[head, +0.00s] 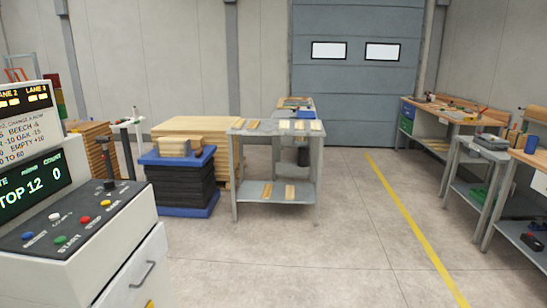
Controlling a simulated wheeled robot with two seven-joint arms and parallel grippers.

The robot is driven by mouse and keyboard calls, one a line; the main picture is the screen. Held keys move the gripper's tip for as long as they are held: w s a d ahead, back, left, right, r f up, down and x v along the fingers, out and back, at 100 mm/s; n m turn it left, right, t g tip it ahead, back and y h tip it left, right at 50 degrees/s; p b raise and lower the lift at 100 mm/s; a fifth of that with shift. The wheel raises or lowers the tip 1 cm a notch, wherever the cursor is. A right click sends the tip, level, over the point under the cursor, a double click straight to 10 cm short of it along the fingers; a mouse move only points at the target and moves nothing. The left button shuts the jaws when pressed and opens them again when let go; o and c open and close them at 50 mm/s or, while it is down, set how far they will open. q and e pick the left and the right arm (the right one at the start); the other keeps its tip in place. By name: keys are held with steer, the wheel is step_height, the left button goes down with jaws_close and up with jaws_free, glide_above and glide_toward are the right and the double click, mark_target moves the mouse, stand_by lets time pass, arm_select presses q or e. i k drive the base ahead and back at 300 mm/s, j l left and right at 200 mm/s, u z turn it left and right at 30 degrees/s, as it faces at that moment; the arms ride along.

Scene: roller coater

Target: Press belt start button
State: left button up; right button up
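The control console (110,249) stands at the left edge, with a dark sloped button panel. The green button (60,240) sits at the panel's near edge, with the label START beside it. A blue button (27,236) is to its left, a white button (54,217) is behind it, and a red button (85,219) and a yellow button (105,203) are to its right. Neither gripper is in view, and nothing covers the green button.
Behind the console stand a blue-edged black stack (181,187), a grey table (275,205) with wooden pieces, and stacked boards (190,126). Workbenches (440,118) line the right. The floor in the middle is clear, with a yellow line (410,220).

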mark_target(60, 240)
steer(key=u, duration=1.35)
